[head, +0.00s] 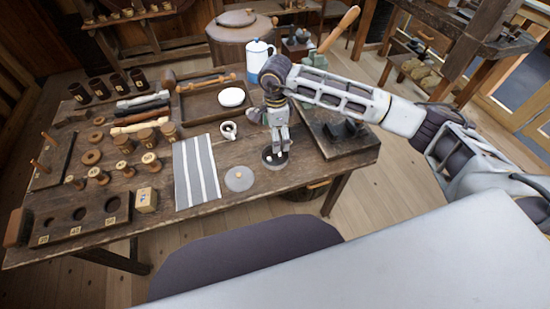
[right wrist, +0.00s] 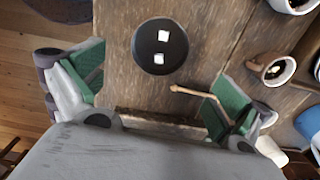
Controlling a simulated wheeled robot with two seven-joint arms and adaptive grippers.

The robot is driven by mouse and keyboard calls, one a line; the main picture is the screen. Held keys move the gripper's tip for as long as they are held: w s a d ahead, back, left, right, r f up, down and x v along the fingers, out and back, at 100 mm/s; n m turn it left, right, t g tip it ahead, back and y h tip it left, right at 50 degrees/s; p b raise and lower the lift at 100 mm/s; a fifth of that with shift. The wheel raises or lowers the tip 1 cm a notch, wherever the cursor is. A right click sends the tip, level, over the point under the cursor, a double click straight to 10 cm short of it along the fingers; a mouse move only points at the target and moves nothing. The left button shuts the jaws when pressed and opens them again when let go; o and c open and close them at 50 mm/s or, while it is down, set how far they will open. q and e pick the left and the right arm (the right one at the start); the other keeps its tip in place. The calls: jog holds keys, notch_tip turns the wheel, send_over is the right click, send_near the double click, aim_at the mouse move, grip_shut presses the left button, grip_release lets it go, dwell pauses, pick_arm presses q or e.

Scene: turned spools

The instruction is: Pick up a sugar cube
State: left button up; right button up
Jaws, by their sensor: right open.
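A round black dish (right wrist: 148,60) holds two white sugar cubes, one (right wrist: 163,36) above the other (right wrist: 158,59) in the right wrist view. The dish also shows on the table in the head view (head: 268,167), partly covered by my gripper. My right gripper (right wrist: 152,88) is open, with its green-padded fingers wide apart and nothing between them. It points down over the dish, and the cubes lie beyond the line of the fingers in the wrist view. In the head view it (head: 281,148) hangs just over the dish. My left gripper is in neither view.
A cup (head: 229,130) stands left of and behind the dish. A grey disc (head: 239,179) and a striped cloth (head: 196,172) lie to the left. A thin wooden stick (right wrist: 190,92) is near one finger. A white bowl (head: 232,97) and a blue-white pot (head: 258,58) stand farther back.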

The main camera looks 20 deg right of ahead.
send_over(275, 159)
notch_tip(275, 159, down, 5)
jog(key=shift+d+r, duration=0.1)
jog(key=shift+r, duration=0.1)
jog(key=shift+f, duration=0.55)
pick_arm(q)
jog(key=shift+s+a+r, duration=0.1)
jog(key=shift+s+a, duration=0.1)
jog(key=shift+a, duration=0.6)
pick_arm(e)
jog(key=shift+f, duration=0.1)
jog(key=shift+f, duration=0.9)
jog(key=shift+f+p, duration=0.35)
jog(key=shift+f, duration=1.3)
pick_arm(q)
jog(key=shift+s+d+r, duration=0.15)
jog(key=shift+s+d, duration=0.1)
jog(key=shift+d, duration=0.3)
